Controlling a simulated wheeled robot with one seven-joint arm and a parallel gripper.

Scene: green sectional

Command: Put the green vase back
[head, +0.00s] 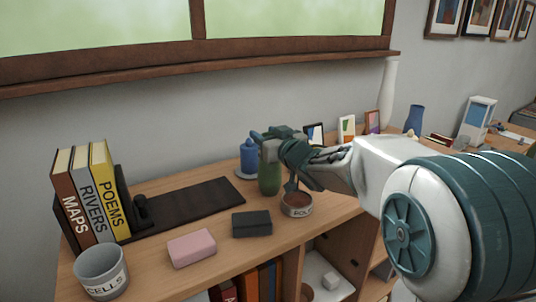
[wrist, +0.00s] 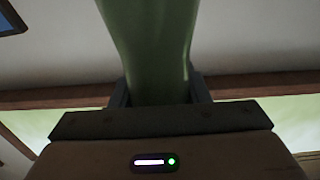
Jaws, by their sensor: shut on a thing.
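The green vase (head: 269,178) is upright at the middle of the wooden shelf top in the head view. My gripper (head: 270,140) is shut on its upper part from above and to the right. In the wrist view the green vase (wrist: 148,50) fills the space between the two fingers of my gripper (wrist: 160,90). I cannot tell whether the vase's base touches the shelf top or is slightly above it. Its top is hidden by my gripper.
A blue bottle (head: 249,155) on a round base stands just behind the vase. A labelled bowl (head: 297,209), a dark box (head: 252,224) and a pink block (head: 192,248) are in front. A dark mat (head: 190,208), books (head: 88,195) and a cup (head: 102,272) are left. A blue vase (head: 414,119) stands right.

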